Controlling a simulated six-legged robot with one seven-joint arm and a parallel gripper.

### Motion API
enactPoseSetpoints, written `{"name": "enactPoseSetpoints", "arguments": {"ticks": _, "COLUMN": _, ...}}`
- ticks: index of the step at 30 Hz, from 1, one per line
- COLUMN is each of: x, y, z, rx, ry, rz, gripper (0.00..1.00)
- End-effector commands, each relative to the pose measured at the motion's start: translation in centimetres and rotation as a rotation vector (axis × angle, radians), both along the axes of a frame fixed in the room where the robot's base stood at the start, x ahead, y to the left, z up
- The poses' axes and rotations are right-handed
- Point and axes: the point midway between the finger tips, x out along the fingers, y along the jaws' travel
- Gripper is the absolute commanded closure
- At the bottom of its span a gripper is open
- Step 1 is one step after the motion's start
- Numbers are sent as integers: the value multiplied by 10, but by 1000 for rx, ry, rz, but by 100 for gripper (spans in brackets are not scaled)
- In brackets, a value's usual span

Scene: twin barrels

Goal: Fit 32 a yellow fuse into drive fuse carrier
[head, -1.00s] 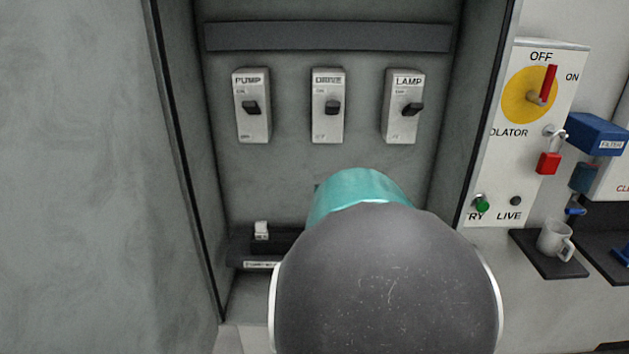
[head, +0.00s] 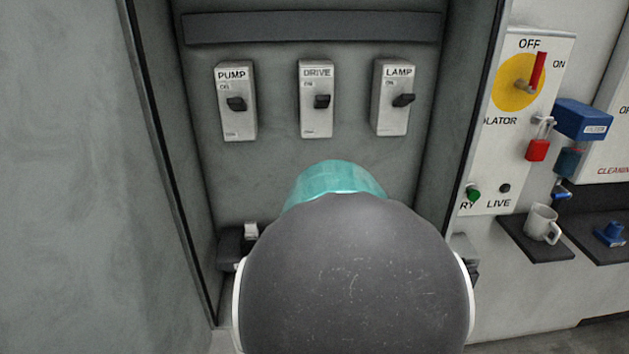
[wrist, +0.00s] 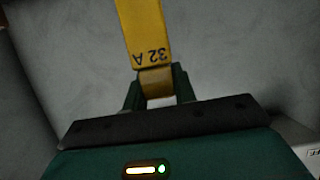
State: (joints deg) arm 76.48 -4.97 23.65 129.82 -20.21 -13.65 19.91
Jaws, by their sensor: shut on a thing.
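In the wrist view the yellow fuse (wrist: 146,34), marked 32 A and seen upside down, is gripped at its near end. My gripper (wrist: 157,84) is shut on it with two dark green fingers, and the fuse points away from the jaws against a blurred grey wall. In the head view my own arm covers the gripper and the fuse. The DRIVE switch (head: 316,99) is on the cabinet back, with PUMP to its left and LAMP to its right. The drive fuse carrier cannot be seen; my arm hides the middle of the low area beneath the switches.
A dark ledge (head: 231,248) with a small white piece (head: 251,231) shows low at left. Cabinet side walls (head: 171,160) stand on both sides. Right of it are an isolator panel (head: 520,120) with a red padlock (head: 537,150), and a mug (head: 541,223) on a dark shelf.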

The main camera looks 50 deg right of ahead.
Motion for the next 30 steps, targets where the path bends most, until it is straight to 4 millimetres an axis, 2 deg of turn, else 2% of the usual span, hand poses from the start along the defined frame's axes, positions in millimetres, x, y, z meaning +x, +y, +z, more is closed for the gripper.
{"name": "enactPoseSetpoints", "arguments": {"ticks": 15, "x": 3, "y": 0, "z": -46, "rx": 2, "ry": 0, "rz": 1, "gripper": 97}}
{"name": "enactPoseSetpoints", "arguments": {"ticks": 30, "x": 4, "y": 0, "z": -52, "rx": 0, "ry": 1, "rz": -2, "gripper": 97}}
